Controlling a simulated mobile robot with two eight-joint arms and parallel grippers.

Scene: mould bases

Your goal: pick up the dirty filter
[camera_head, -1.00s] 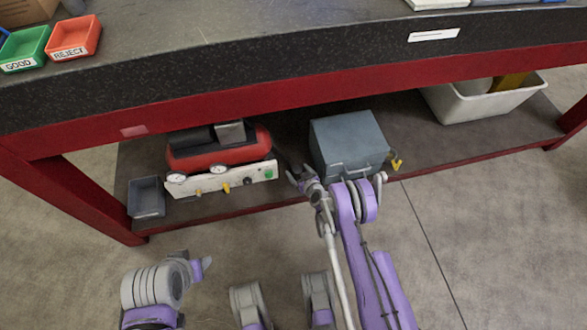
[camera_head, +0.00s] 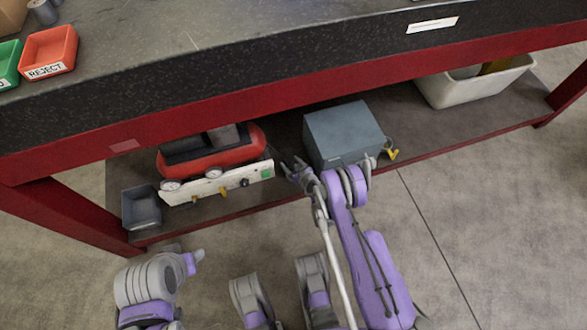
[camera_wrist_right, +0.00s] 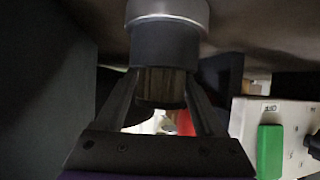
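My right gripper (camera_head: 289,163) reaches over the lower shelf, between the red compressor and the grey box. In the right wrist view its two fingers (camera_wrist_right: 163,105) closely flank a cylindrical piece (camera_wrist_right: 165,45), apparently the dirty filter. It has a silvery ring, a black collar and a darker brownish section. Whether the fingers press on it or only surround it does not show clearly. I cannot make out this piece in the head view. My left arm shows at the lower left of the head view, but no left fingers can be made out.
The red compressor (camera_head: 230,153) has a pale panel with a green button (camera_head: 266,173). The grey box (camera_head: 343,132) stands close on the right. A small dark bin (camera_head: 142,212) and a white tub (camera_head: 470,88) flank them. The red bench beam (camera_head: 240,104) hangs above.

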